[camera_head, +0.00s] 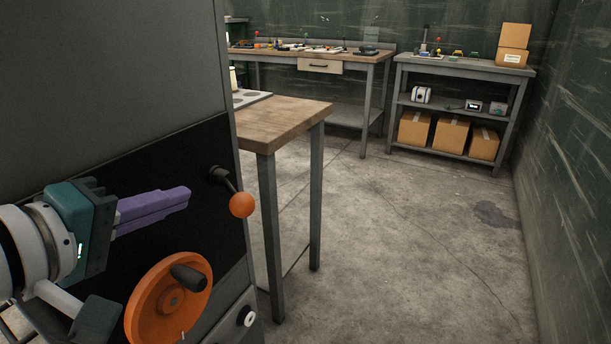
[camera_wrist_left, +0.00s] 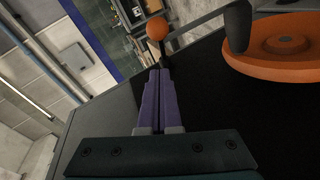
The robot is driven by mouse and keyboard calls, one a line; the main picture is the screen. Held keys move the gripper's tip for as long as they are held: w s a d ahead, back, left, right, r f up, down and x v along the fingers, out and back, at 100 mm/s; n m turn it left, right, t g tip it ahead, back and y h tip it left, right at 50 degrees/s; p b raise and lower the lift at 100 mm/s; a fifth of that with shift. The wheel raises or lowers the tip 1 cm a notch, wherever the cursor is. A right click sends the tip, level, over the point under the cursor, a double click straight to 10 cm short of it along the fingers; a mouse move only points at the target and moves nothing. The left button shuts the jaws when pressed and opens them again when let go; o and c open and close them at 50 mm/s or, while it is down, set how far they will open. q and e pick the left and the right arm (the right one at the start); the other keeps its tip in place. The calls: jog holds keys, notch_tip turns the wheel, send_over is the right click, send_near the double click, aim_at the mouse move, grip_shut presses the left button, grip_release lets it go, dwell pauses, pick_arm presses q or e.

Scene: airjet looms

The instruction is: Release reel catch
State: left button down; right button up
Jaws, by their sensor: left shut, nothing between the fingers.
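A short dark lever with an orange ball knob (camera_head: 242,205) sticks out from the black side panel of a grey machine; it looks like the reel catch. The knob also shows in the left wrist view (camera_wrist_left: 157,28), beyond my fingertips. My left gripper (camera_head: 188,193) has purple fingers pressed together with nothing between them. Its tips point toward the lever's pivot and look a little apart from it. In the left wrist view the closed fingers (camera_wrist_left: 158,72) appear just below the lever's shaft. My right gripper is not in view.
An orange handwheel (camera_head: 168,300) with a dark grip sits below my left gripper. A wooden-topped table (camera_head: 285,118) stands beyond the machine. A workbench (camera_head: 380,58) and a shelf with cardboard boxes (camera_head: 450,132) stand at the back. The concrete floor on the right is clear.

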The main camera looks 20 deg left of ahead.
aim_at(244, 198)
pick_arm(q)
jog(key=shift+w+d+f, duration=0.55)
jog(key=shift+w+d, duration=0.1)
jog(key=shift+w, duration=0.2)
jog(key=shift+w+d+f, duration=0.5)
jog(key=shift+w+d, duration=0.15)
jog(key=shift+w, duration=0.2)
jog(key=shift+d, duration=0.1)
jog(key=shift+w+d+r, duration=0.1)
jog(key=shift+w+d, duration=0.05)
jog(key=shift+w, duration=0.05)
jog(key=shift+d+p, duration=0.15)
jog(key=shift+p, duration=0.15)
jog(key=shift+w+d+r+p, duration=0.1)
jog(key=shift+w+d+p, duration=0.6)
jog(key=shift+p, duration=0.2)
jog(key=shift+w+d+p, duration=0.55)
jog(key=w+d+p, duration=0.1)
jog(key=w+d, duration=0.1)
jog(key=w, duration=0.4)
jog(key=shift+w, duration=0.4)
